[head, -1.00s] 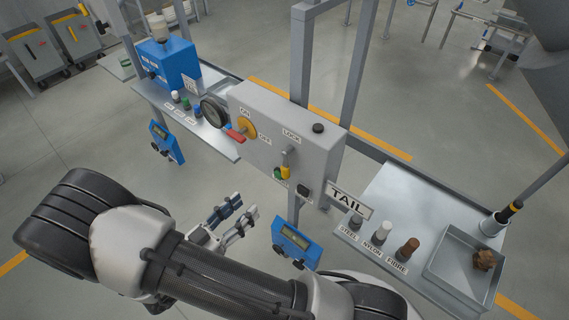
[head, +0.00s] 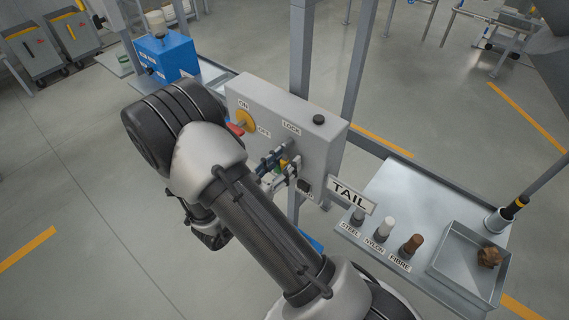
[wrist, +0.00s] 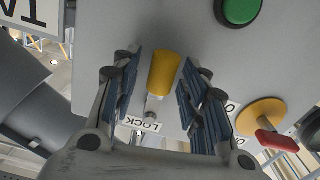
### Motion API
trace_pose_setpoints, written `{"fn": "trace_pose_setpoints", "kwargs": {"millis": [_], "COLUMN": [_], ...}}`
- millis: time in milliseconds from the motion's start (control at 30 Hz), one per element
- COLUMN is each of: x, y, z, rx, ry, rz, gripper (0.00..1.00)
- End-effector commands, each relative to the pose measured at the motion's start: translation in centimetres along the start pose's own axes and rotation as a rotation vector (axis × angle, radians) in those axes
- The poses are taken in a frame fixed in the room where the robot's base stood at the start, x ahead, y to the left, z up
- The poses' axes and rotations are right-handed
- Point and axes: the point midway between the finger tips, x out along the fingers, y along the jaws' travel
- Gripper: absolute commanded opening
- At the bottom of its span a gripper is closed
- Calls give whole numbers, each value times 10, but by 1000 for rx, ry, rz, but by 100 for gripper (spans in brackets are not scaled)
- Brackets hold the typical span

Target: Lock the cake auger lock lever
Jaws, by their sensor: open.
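My gripper (wrist: 160,95) is open around the lever, with a visible gap on both sides. In the head view my gripper (head: 277,168) is at the box face and hides most of the lever.
A green button (wrist: 240,10) and a red-handled yellow rotary switch (wrist: 262,118) are near the fingers. The TAIL sign (head: 348,194) and a tray with steel, nylon and fibre pieces (head: 410,246) stand to the right. A blue unit (head: 165,56) is at the left.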

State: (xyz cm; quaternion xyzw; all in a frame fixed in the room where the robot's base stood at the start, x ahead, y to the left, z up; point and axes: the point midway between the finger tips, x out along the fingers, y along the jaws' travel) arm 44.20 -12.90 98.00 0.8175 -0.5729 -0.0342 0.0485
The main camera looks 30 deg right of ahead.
Motion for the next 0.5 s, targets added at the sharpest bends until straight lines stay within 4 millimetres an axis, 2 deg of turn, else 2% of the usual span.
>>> {"fn": "trace_pose_setpoints", "kwargs": {"millis": [300, 500], "x": [3, 2], "y": [0, 0], "z": [0, 0], "rx": [0, 0], "ry": [0, 0], "rz": [0, 0], "gripper": [40, 27]}}
